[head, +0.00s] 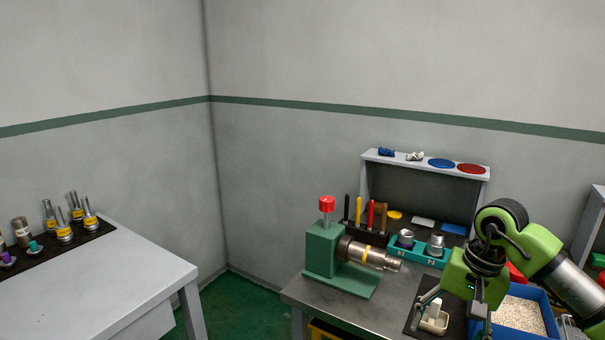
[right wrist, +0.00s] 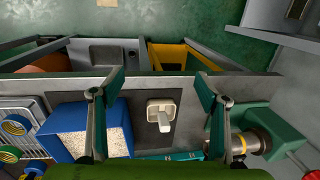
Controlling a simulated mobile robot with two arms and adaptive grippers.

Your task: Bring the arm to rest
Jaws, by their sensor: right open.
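My right gripper (head: 448,328) hangs from the green arm at the right of the head view, fingers pointing down. Its two fingers are spread apart in the right wrist view (right wrist: 160,88), with nothing between them. Below it, a small cream dish with a white piece (head: 434,318) sits on a dark mat; it also shows in the right wrist view (right wrist: 163,116), apart from the fingers. The green vise (head: 322,250) with a red knob stands left of the gripper, with a metal fitting with a yellow band (head: 368,255) at its jaw. My left gripper is not in view.
A blue bin of pale granules (head: 520,314) stands right of the gripper. A teal holder (head: 420,251) with metal parts and a grey shelf (head: 425,162) are behind. A side table (head: 130,270) with several fittings is at left. Space above the bench is open.

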